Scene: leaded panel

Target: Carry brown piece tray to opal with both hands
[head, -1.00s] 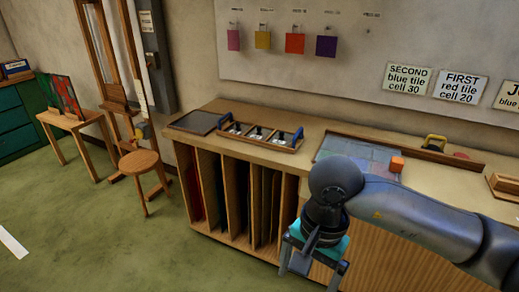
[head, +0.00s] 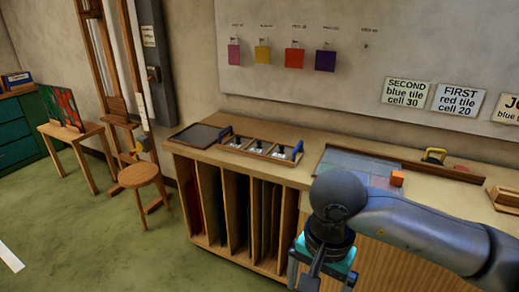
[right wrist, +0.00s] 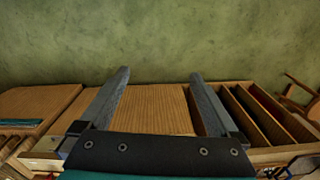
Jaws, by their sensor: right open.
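The brown piece tray (head: 256,156) is a long wooden tray with a blue handle at each end. It sits on the wooden bench top in the head view. Its compartments hold small dark and white pieces, too small to tell apart. My right gripper (head: 322,280) hangs in front of the bench, lower than the tray and to its right, apart from it. In the right wrist view the same gripper (right wrist: 159,75) has its two fingers wide apart with nothing between them. My left gripper is not in view. I cannot tell which thing is the opal.
A dark flat board (head: 196,136) lies left of the tray. A tiled panel (head: 345,164) with an orange block (head: 397,178) lies to its right, partly behind my right arm.

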